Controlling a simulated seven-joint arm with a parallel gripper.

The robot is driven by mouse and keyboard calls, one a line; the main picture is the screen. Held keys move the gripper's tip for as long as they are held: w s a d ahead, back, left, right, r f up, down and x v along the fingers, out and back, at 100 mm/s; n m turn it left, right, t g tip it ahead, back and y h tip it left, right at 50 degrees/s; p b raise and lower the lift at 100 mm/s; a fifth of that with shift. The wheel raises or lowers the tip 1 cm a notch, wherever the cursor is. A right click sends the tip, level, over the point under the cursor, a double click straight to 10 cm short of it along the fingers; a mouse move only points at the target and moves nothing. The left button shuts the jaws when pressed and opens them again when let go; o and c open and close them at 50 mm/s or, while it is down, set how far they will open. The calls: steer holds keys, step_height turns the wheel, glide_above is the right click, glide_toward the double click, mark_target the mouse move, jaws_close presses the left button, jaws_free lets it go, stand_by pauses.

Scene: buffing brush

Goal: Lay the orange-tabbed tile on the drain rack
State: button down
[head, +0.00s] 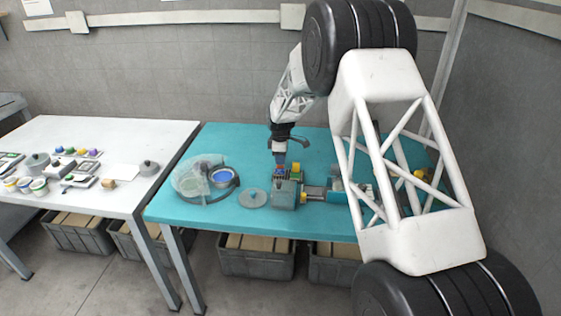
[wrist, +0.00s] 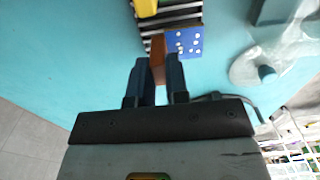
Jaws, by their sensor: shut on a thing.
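My gripper (wrist: 159,68) is shut on an orange-brown tab (wrist: 158,73), seen between its fingers in the wrist view. A blue tile face with white dots (wrist: 184,41) lies just beyond the fingertips, against the tab; whether the two are joined is hard to tell. A black-and-white striped surface (wrist: 181,19), perhaps the drain rack, runs behind the tile. Whether the tile touches it is unclear. In the head view my gripper (head: 280,161) points down just above a grey machine (head: 286,192) on the teal table (head: 310,224); the tile is too small there to make out clearly.
A grey disc (head: 253,198), a blue-filled bowl (head: 222,177) and a clear plastic bag (head: 189,180) lie left of the machine. My arm hides much of the table's right side. A white table (head: 125,135) with small items stands at the left.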

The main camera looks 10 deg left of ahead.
steer(key=shift+f, duration=0.6)
steer(key=shift+f, duration=0.15)
steer(key=c, duration=1.1)
jaws_free()
step_height(320, 180, up, 12)
steer(key=shift+r, duration=0.2)
